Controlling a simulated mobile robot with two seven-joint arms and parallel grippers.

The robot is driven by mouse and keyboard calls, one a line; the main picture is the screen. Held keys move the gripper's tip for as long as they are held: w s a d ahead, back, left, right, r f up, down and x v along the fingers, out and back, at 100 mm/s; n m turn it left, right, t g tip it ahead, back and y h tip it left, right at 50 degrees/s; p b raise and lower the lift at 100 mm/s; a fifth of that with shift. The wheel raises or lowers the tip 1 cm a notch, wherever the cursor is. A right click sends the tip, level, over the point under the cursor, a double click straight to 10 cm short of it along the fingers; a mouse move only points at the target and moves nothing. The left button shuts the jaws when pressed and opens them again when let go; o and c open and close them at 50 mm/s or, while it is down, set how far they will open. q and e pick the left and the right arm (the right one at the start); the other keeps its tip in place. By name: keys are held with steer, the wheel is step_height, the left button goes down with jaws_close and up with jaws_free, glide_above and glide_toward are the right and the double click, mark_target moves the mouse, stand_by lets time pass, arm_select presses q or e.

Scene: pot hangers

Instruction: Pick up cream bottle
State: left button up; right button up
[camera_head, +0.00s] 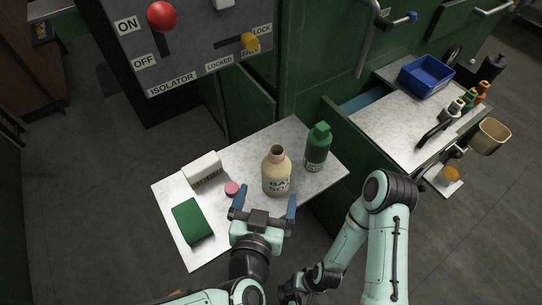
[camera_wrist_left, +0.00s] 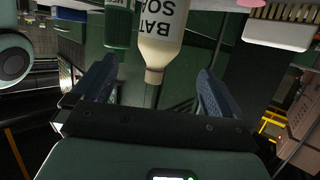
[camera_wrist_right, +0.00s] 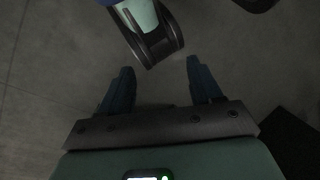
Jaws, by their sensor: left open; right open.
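The cream bottle (camera_head: 276,172) stands upright on the light tabletop (camera_head: 250,150). Dark lettering shows on its front, partly readable as "BAT SO". My left gripper (camera_head: 264,203) is open just in front of the bottle, its fingers spread to either side and nothing between them. In the left wrist view the cream bottle (camera_wrist_left: 162,40) appears upside down, beyond the gap between the open fingers (camera_wrist_left: 152,90). My right gripper is low beside the right arm in the head view; in the right wrist view its fingers (camera_wrist_right: 160,85) are open and empty above the floor.
A green bottle (camera_head: 317,148) stands close right of the cream bottle. A pink round item (camera_head: 232,188), a white brush (camera_head: 204,170) and a green block (camera_head: 192,220) lie to the left. A second counter with a blue bin (camera_head: 426,76) stands at right.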

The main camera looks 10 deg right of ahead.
mark_target(274, 177)
arm_select(q)
steer(key=p+x, duration=0.2)
steer(key=p, duration=0.5)
steer(key=shift+w+d+r, duration=0.1)
steer(key=shift+w+d, duration=0.05)
steer(key=x, duration=0.2)
steer(key=b+x, duration=0.1)
steer(key=x, duration=0.1)
steer(key=shift+w+d+f, duration=0.2)
steer(key=shift+f, duration=0.1)
steer(key=shift+x, duration=3.05)
steer(key=shift+a+r, duration=0.1)
steer(key=shift+a, duration=0.05)
steer(key=c, duration=1.2)
steer(key=shift+c, duration=0.4)
arm_select(e)
steer(key=s+r+g, duration=0.1)
steer(key=s+r, duration=0.2)
steer(key=r, duration=0.2)
steer(key=shift+s+a+r, duration=0.15)
steer(key=shift+s+a, duration=0.2)
steer(key=shift+a, duration=0.05)
arm_select(q)
steer(key=shift+r, duration=0.2)
